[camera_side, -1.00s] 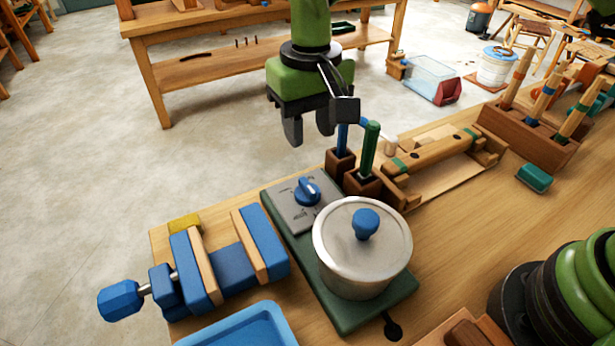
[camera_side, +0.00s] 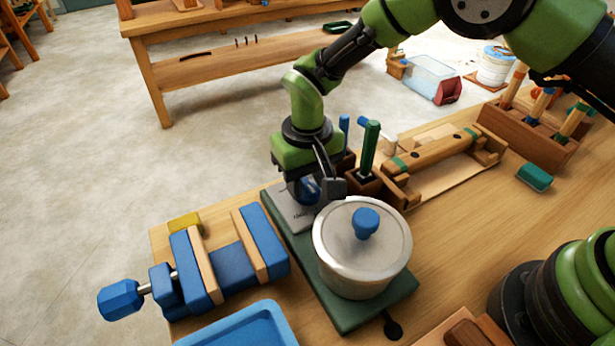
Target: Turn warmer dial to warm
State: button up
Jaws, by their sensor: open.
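The blue warmer dial (camera_side: 308,190) is on the grey plate of the green warmer (camera_side: 345,317) and is largely hidden by my gripper. My gripper (camera_side: 312,200) is low over the dial, pointing down, with its open fingers on either side of it. I cannot tell whether the fingers touch the dial. The plate's markings are mostly covered. A lidded metal pot (camera_side: 350,275) with a blue knob stands on the warmer, close to the right of my gripper.
A blue and wood vise (camera_side: 225,262) is left of the warmer. Upright handles, one green (camera_side: 370,145), stand in wooden holders close behind my gripper. A blue tray (camera_side: 240,328) is at the front. A green block (camera_side: 534,177) lies on the clear bench at right.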

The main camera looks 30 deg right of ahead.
jog(key=shift+c, duration=0.2)
grip_shut()
